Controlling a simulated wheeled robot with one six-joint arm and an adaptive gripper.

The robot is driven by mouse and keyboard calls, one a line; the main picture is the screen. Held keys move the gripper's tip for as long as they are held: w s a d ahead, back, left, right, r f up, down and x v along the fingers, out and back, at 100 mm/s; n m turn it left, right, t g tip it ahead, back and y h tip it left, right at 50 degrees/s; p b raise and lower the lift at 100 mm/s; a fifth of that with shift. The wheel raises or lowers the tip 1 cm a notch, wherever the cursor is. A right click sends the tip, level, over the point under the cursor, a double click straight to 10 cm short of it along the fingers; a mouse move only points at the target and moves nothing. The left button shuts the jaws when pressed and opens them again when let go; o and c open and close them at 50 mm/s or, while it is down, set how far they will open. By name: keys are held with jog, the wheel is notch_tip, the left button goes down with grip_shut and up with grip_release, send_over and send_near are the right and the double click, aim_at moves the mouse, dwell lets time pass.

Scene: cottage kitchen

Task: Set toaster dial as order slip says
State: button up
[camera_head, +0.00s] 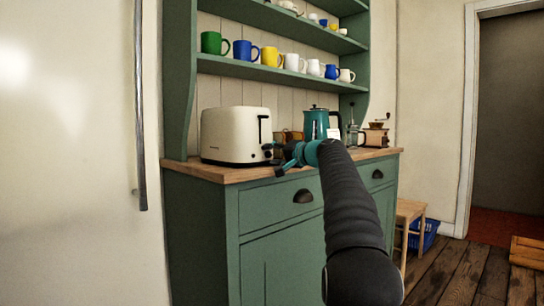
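The cream toaster (230,136) stands upright on the wooden counter at the left end of the green dresser. Its right end faces me partly and carries a dark lever slot and small dark controls near the bottom. The dial's setting is too small to read. My gripper (284,163) is at the counter's front edge, just right of the toaster's control end. It is small and seen from behind, so I cannot tell its opening or whether it touches the toaster. A small white patch (333,133) by the teal pot may be the order slip; no writing is legible.
A teal coffee pot (316,122), a glass press (354,135) and a wooden grinder (376,135) stand farther right on the counter (225,173). Mugs line the shelf (265,73) above. A stool (410,212) and blue basket (426,233) stand beyond the dresser. Floor at right is mostly clear.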

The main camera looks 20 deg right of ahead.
jog(key=v, duration=1.2)
dwell(0.4)
